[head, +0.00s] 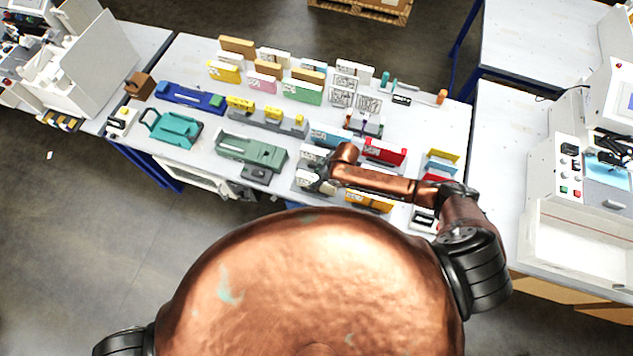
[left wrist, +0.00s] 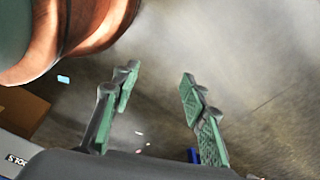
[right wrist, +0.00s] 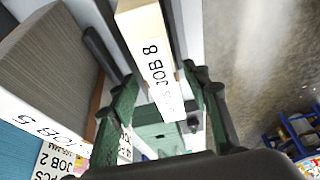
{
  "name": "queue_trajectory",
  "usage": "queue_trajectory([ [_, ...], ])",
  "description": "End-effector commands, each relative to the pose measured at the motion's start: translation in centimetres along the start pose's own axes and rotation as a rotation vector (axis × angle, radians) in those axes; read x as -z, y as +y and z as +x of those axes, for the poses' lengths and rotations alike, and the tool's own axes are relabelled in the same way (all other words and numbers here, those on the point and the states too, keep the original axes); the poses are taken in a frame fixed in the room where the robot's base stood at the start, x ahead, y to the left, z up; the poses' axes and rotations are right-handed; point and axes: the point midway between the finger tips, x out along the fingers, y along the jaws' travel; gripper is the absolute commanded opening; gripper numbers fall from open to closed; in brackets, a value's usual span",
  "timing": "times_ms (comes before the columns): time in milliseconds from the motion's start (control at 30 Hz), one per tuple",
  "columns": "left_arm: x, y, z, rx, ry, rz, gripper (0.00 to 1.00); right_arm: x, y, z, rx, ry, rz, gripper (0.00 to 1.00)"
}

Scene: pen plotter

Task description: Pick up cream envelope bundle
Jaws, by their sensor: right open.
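A cream bundle with a white label reading JOB 8 (right wrist: 143,30) stands on edge in the right wrist view. My right gripper (right wrist: 163,105) is open, with one green-padded finger on each side of the bundle. I cannot tell whether either finger touches it. In the head view my right gripper (head: 324,180) is at the front middle of the table and partly covers the items there. My left gripper (left wrist: 157,92) is open and empty over the floor in the left wrist view; it does not show in the head view.
A thick grey bundle (right wrist: 50,58) and a blue one (right wrist: 22,158) stand close beside the cream bundle. A green device (right wrist: 155,136) lies beyond the fingers. On the table (head: 200,55) are a red bundle (head: 385,152), a teal tool (head: 173,128) and a green tool (head: 250,150).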

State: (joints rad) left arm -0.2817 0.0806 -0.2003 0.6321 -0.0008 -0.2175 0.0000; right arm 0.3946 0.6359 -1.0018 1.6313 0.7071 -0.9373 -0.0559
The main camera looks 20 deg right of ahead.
Motion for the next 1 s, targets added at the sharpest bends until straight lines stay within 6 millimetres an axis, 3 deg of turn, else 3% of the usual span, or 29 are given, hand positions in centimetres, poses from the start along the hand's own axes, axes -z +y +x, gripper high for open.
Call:
queue_trajectory([
  [67,1.4,-0.1,0.1,0.001,0.017,0.003,0.4,-0.1,0.0,0.1,0.001,-0.001,0.001,0.43],
  [133,1.1,-0.1,0.1,0.0,0.012,0.002,0.4,-0.1,0.0,0.1,0.002,-0.001,0.001,0.43],
  [300,-3.3,0.3,-0.2,-0.003,-0.042,-0.008,0.4,-0.1,0.0,0.3,0.001,-0.001,0.0,0.43],
  [433,-4.7,0.4,-0.3,-0.004,-0.061,-0.01,0.4,-0.2,0.0,0.5,0.001,-0.002,0.0,0.43],
  [767,-2.3,0.2,-0.2,-0.002,-0.029,-0.006,0.4,-0.2,0.0,0.5,0.001,-0.001,0.0,0.43],
  [1000,-0.8,0.1,-0.1,-0.001,-0.011,-0.003,0.4,-0.2,0.0,0.5,0.001,-0.001,0.0,0.26],
])
